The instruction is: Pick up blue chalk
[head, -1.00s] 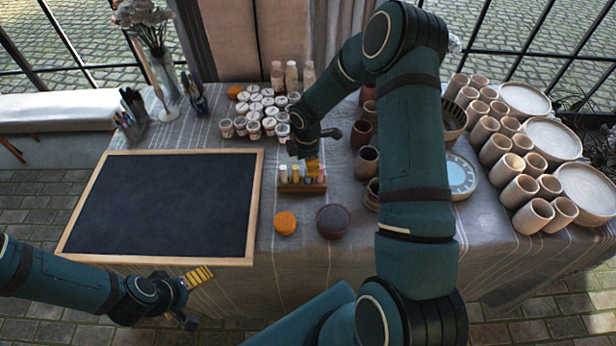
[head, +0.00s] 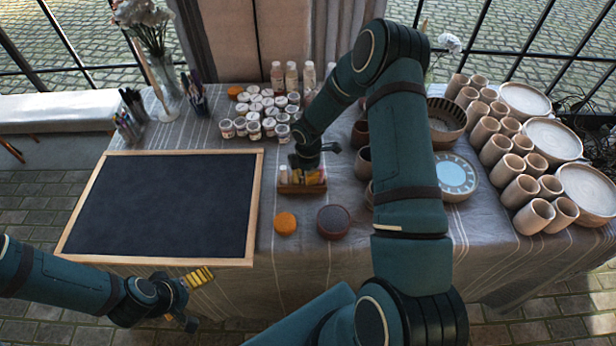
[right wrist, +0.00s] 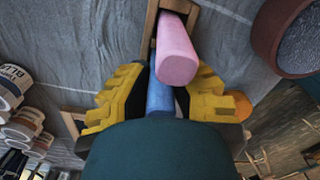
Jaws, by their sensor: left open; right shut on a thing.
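The blue chalk (right wrist: 160,98) sits between the yellow fingers of my right gripper (right wrist: 158,95) in the right wrist view. The gripper is shut on it. A pink chalk (right wrist: 177,52) stands just beyond it. In the head view my right gripper (head: 308,172) is at the small wooden chalk box (head: 302,189) and hides most of the chalks. I cannot tell whether the blue chalk is clear of the box. My left gripper (head: 198,279) is open and empty, near the front edge of the table below the blackboard.
A wood-framed blackboard (head: 165,203) lies left of the box. An orange round item (head: 286,223) and a dark round pot (head: 333,222) lie in front of it. Paint jars (head: 262,113) stand behind. Clay cups (head: 521,191) and plates (head: 588,190) fill the right side.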

